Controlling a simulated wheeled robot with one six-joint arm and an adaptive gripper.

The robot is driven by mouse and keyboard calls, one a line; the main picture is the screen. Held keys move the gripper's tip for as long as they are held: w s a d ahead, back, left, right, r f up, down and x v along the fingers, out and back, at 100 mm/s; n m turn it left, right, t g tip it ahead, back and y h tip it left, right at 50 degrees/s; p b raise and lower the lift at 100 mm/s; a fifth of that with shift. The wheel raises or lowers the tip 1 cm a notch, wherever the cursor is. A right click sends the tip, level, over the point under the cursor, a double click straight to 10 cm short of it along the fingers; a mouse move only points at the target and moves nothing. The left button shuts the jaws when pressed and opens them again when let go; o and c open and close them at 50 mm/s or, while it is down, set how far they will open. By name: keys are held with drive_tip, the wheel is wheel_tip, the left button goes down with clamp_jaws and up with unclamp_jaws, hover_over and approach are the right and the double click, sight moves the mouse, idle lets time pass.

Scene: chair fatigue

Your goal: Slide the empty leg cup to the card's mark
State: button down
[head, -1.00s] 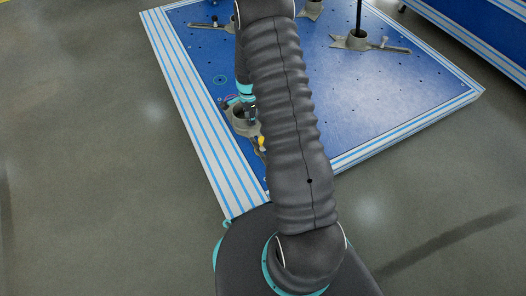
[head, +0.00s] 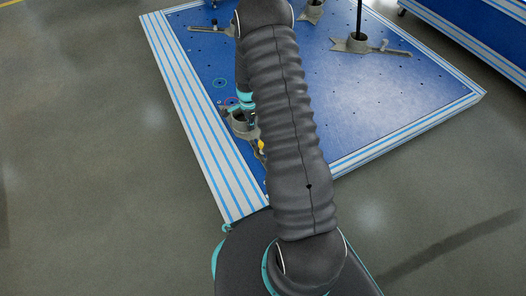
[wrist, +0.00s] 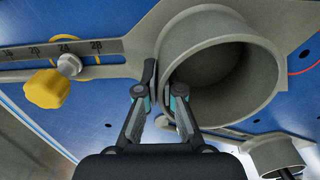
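The empty leg cup (wrist: 222,72) is a grey open cylinder, large in the wrist view; in the head view the cup (head: 240,124) sits near the blue plate's left edge. Its grey slotted arm (wrist: 105,50) carries a scale showing 20, 24 and 28. A yellow knob (wrist: 48,88) with a grey bolt sits by the slot. My gripper (wrist: 161,92) straddles the cup's near wall, left finger outside, right finger over the opening. Its fingers are close together, but whether they press on the wall is unclear. I cannot make out the card.
The blue plate (head: 345,125) has several holes and a striped border. Another cup with a post (head: 357,42) stands at the back, and another cup (wrist: 275,155) shows lower right in the wrist view. A red arc (wrist: 305,70) marks the plate beside the cup.

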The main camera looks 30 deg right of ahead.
drive_tip(key=shift+w, duration=2.05)
drive_tip(key=c, duration=1.4)
unclamp_jaws()
drive_tip(key=shift+o, duration=0.2)
drive_tip(key=shift+r, duration=0.1)
drive_tip(key=shift+r+p, duration=1.45)
drive_tip(key=shift+r, duration=1.45)
